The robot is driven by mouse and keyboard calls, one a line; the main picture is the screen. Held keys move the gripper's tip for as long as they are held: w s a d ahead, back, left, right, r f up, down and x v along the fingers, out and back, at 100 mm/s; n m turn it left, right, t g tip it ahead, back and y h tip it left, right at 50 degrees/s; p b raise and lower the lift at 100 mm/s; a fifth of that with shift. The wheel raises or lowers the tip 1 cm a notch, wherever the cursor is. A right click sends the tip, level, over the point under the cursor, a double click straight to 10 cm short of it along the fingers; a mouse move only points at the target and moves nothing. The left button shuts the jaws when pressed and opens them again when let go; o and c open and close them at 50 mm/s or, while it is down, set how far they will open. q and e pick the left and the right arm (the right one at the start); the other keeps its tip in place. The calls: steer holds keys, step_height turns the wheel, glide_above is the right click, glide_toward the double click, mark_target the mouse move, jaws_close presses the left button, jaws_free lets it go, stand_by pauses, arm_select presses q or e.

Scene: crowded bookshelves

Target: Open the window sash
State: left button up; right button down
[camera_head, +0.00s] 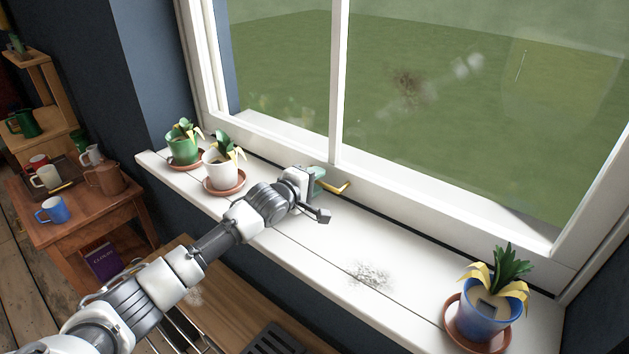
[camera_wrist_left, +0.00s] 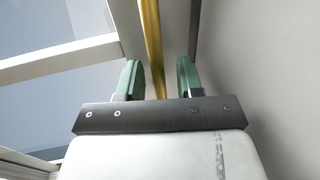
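The white window sash (camera_head: 337,85) is shut, with its bottom rail low over the white sill (camera_head: 290,235). A brass handle (camera_head: 343,188) sticks out at the foot of the sash. My left gripper (camera_head: 318,182) is at this handle, over the sill. In the left wrist view, the green fingers (camera_wrist_left: 158,80) stand apart, one on each side of the brass handle (camera_wrist_left: 151,45). Gaps show beside the handle, wider on the right, so the fingers look open around it. The handle's far end is out of that view. My right gripper is not in view.
On the sill, a green pot (camera_head: 184,150) and a white pot (camera_head: 222,168) stand left of my arm. A blue pot (camera_head: 484,310) stands at the right end. A wooden side table (camera_head: 75,205) with mugs is at left.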

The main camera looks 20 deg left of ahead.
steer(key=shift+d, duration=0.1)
arm_select(q)
jaws_close()
steer(key=shift+r, duration=0.1)
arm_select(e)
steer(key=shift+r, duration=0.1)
